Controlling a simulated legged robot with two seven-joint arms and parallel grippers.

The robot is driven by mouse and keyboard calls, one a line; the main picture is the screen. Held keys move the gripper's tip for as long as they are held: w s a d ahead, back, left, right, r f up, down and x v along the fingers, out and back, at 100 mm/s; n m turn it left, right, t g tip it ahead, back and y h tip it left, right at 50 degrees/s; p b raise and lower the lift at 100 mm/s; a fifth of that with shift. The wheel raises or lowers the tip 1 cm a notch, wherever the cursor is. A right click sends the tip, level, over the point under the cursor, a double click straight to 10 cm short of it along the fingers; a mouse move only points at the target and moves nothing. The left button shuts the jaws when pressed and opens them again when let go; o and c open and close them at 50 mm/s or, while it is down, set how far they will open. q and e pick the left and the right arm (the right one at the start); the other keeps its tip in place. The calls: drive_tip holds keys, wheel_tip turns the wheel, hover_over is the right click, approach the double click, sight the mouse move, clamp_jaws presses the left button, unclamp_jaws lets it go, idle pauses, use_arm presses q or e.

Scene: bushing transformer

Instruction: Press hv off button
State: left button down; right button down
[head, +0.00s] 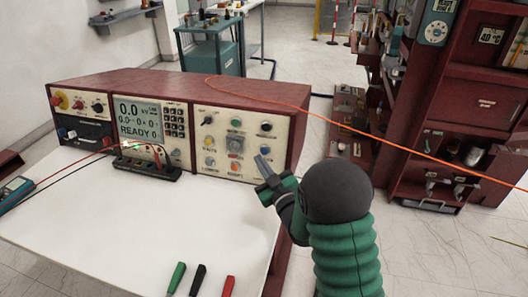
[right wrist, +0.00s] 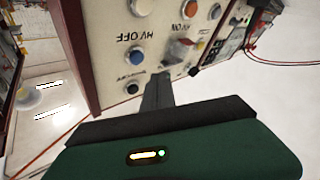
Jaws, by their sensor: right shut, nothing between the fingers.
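The console's right control panel (head: 222,165) holds several coloured buttons and knobs. My right gripper (head: 263,165) is in front of the panel's lower right part in the head view, its dark fingers shut and empty. In the right wrist view the panel is upside down, and the shut fingers (right wrist: 158,93) reach up toward its lower edge. A label reading HV OFF (right wrist: 131,37) lies between a blue button (right wrist: 136,55) and another button at the top edge. I cannot tell whether the fingertips touch the panel. My left gripper is out of view.
The console's display (head: 138,117) reads READY. A black terminal strip (head: 146,168) with red and black leads lies before it on the white table (head: 130,235). Several coloured handles lie at the front edge. An orange cable (head: 380,138) runs right, toward red shelves.

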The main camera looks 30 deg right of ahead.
drive_tip(key=shift+s+a+r, duration=0.3)
drive_tip(key=shift+s+a, duration=0.45)
drive_tip(key=shift+a, duration=0.15)
